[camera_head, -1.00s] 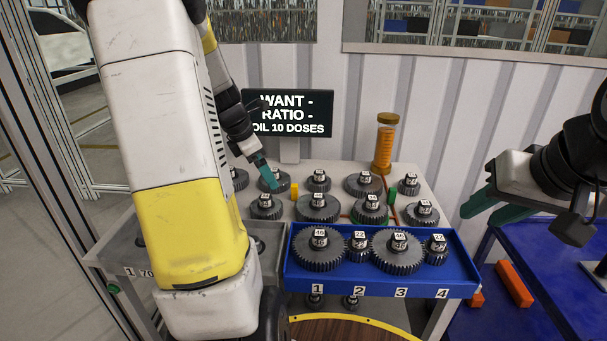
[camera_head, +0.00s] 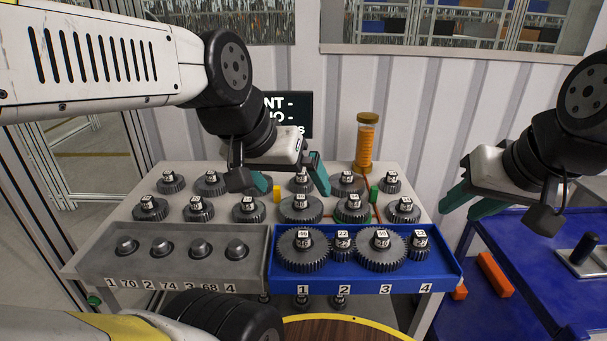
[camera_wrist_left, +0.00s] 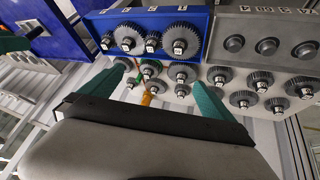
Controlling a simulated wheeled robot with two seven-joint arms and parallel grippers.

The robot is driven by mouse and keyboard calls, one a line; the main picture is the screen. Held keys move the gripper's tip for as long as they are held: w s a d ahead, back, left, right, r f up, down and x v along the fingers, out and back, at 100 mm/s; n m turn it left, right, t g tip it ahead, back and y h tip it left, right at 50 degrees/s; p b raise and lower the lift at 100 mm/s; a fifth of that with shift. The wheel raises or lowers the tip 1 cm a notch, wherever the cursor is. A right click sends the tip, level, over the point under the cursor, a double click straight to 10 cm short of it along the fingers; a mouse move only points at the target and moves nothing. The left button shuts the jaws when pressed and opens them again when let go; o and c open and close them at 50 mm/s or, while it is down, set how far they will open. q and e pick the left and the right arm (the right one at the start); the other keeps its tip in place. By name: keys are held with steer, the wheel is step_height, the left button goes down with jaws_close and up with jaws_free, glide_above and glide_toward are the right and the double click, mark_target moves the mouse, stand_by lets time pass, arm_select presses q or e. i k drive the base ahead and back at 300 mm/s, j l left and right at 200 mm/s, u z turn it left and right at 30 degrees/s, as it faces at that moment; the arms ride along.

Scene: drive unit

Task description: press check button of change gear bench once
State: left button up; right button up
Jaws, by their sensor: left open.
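The change gear bench (camera_head: 120,205) is a grey table with several dark gears on posts. A small green button (camera_head: 95,299) sits at its front left corner; I see no label on it. A dark display (camera_head: 299,128) behind the bench is mostly hidden by my left arm. My left gripper (camera_head: 290,180) is open and empty above the back rows of gears, well away from the green button. Its teal fingers also show in the left wrist view (camera_wrist_left: 158,90). My right gripper (camera_head: 472,203) is open and empty to the right of the bench.
A blue tray (camera_head: 452,271) with gears stands at the bench's front right. A grey panel (camera_head: 190,270) with round knobs is beside it. An amber cylinder (camera_head: 365,145) stands at the back. A blue table (camera_head: 450,320) with an orange bar (camera_head: 497,275) is at right.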

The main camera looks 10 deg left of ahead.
mark_target(94, 302)
steer(key=u, duration=2.35)
